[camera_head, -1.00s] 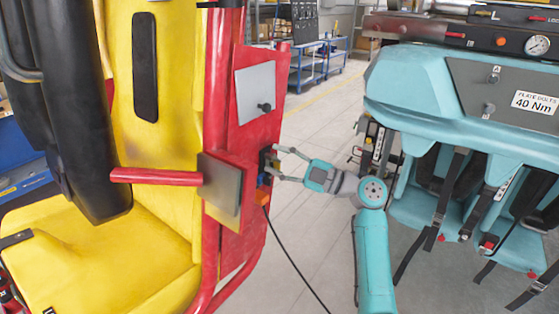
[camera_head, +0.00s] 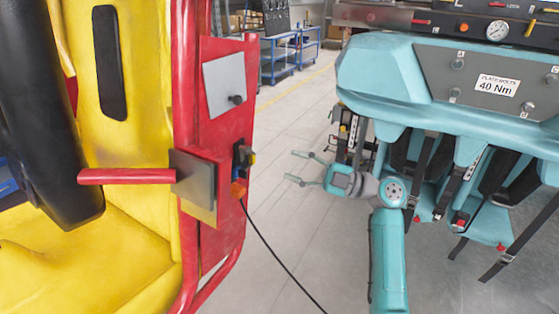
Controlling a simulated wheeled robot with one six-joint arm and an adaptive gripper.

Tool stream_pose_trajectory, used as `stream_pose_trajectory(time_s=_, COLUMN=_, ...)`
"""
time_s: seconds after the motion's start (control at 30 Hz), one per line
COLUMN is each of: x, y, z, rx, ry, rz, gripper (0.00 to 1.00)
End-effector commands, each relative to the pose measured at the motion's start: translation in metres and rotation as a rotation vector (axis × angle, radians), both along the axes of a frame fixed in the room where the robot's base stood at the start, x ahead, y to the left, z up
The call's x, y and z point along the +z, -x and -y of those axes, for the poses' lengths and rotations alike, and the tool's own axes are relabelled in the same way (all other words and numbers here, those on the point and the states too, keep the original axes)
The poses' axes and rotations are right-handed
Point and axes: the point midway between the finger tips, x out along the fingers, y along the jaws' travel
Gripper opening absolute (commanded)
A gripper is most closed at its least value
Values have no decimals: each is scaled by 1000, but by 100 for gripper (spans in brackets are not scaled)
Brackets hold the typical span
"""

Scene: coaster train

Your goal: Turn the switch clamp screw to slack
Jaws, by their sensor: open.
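The clamp screw is too small to tell apart at the switch. My gripper (camera_head: 291,167) is open and empty, its two fingers pointing left toward the switch. A clear gap lies between the fingertips and the switch, with floor showing through.
A grey plate with a dark knob (camera_head: 225,85) is above the switch. A red bar (camera_head: 126,176) and a metal plate (camera_head: 192,185) stand left of it. The teal train body (camera_head: 400,80) with hanging straps is to the right. Open floor lies between.

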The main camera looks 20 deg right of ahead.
Motion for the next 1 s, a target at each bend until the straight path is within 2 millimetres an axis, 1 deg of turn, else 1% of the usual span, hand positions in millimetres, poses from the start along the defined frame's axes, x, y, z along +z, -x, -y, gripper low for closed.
stream_pose_trajectory(time_s=0.13, x=-2, y=6, z=7, rx=1, ry=1, rz=0, gripper=47)
stream_pose_trajectory(time_s=0.4, x=-3, y=7, z=8, rx=1, ry=0, rz=0, gripper=47)
stream_pose_trajectory(time_s=0.43, x=-3, y=7, z=8, rx=1, ry=0, rz=0, gripper=49)
stream_pose_trajectory(time_s=0.53, x=-2, y=7, z=8, rx=2, ry=-5, rz=-11, gripper=74)
stream_pose_trajectory(time_s=0.57, x=-2, y=7, z=7, rx=3, ry=-10, rz=-23, gripper=75)
stream_pose_trajectory(time_s=0.67, x=-1, y=7, z=4, rx=12, ry=-43, rz=-96, gripper=75)
stream_pose_trajectory(time_s=0.73, x=0, y=8, z=1, rx=19, ry=-83, rz=-180, gripper=75)
stream_pose_trajectory(time_s=1.0, x=5, y=12, z=-11, rx=21, ry=-313, rz=-578, gripper=75)
